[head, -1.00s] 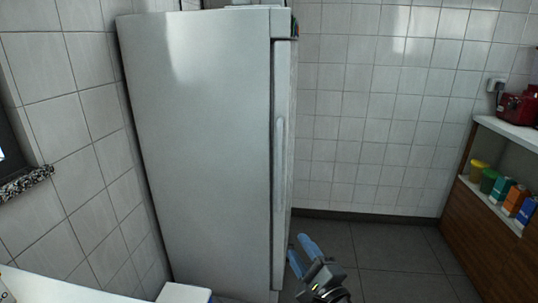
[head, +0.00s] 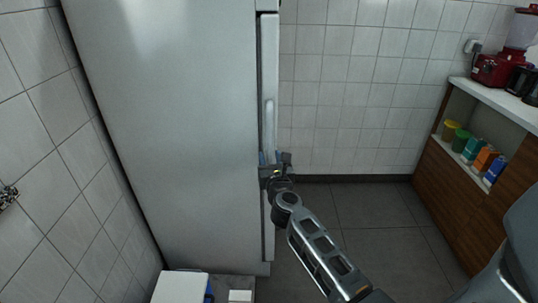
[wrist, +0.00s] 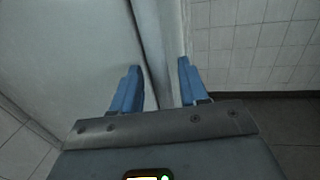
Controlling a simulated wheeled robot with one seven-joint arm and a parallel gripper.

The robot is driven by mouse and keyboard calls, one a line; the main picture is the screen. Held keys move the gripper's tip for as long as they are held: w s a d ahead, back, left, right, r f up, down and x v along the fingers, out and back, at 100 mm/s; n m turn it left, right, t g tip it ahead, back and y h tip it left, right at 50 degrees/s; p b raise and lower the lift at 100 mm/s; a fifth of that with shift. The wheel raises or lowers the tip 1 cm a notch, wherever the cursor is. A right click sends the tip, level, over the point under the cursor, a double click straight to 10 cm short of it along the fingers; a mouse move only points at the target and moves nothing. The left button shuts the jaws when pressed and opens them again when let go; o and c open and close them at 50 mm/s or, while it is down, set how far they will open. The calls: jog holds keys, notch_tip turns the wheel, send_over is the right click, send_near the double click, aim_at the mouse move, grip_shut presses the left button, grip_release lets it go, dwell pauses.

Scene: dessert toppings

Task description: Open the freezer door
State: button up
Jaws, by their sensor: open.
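The tall pale grey freezer (head: 165,120) stands at the left in the head view, its side facing me. Its door (head: 269,60) shows edge-on along the right side and looks closed, with a dark seam beside it. A light vertical handle (head: 268,122) runs along the door. My gripper (head: 271,158) is open near the handle's lower end. In the wrist view the blue fingers of my gripper (wrist: 158,76) stand on either side of the door-edge strip (wrist: 172,50). I cannot tell whether they touch it, and the handle is not clear there.
A white box (head: 180,287) sits low before the freezer. At the right, a wooden cabinet (head: 440,190) holds cartons and tubs, with a red appliance (head: 492,70) on top. The dark floor (head: 375,215) between freezer and cabinet is clear. Tiled walls stand behind and left.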

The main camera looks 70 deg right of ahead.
jog(key=shift+x, duration=0.85)
jog(key=shift+c, duration=0.4)
grip_shut()
